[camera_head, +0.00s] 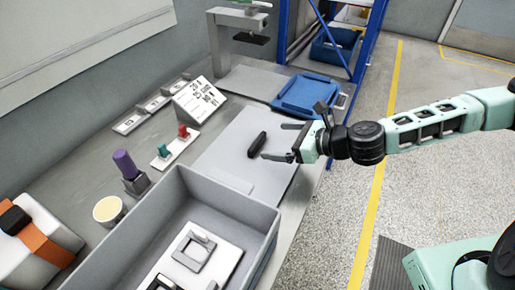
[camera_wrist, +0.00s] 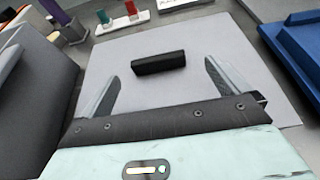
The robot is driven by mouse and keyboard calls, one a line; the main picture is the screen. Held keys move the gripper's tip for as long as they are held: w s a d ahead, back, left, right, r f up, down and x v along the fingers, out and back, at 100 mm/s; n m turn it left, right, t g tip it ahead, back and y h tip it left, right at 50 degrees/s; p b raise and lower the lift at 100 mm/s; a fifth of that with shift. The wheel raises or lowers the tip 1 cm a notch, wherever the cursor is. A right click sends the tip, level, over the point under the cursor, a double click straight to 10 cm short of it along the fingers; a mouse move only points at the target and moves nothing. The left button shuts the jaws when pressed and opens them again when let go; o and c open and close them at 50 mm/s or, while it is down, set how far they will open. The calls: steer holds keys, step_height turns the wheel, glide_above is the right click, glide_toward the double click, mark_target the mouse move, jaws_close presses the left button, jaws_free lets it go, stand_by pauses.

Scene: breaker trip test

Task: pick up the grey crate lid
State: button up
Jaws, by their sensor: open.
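The grey crate lid appears to be the flat grey panel (camera_head: 222,152) lying on the bench, also in the wrist view (camera_wrist: 195,32). A black bar (camera_head: 257,145), like a handle, stands on its middle; in the wrist view the bar (camera_wrist: 158,63) lies ahead, between the lines of my fingers. My gripper (camera_head: 279,141) is open and empty over the panel's right side, just right of the bar in the head view. Its two fingers (camera_wrist: 162,70) point toward the bar, and I see no contact. The height of the fingertips above the panel is hard to tell.
An open grey crate (camera_head: 228,205) holding light parts stands at the near side. A blue tray or lid (camera_head: 309,96) lies beyond the panel. Green and red switches (camera_head: 185,132), a purple-handled item (camera_head: 126,165) and a labelled stand (camera_head: 198,99) line the left. Open floor lies right.

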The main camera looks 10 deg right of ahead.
mark_target(260, 142)
steer(key=x, duration=0.5)
steer(key=p+x, duration=0.1)
steer(key=x, duration=0.1)
steer(key=shift+s+a+f, duration=0.2)
steer(key=shift+a+f, duration=0.1)
steer(key=shift+f, duration=0.05)
steer(key=c, duration=1)
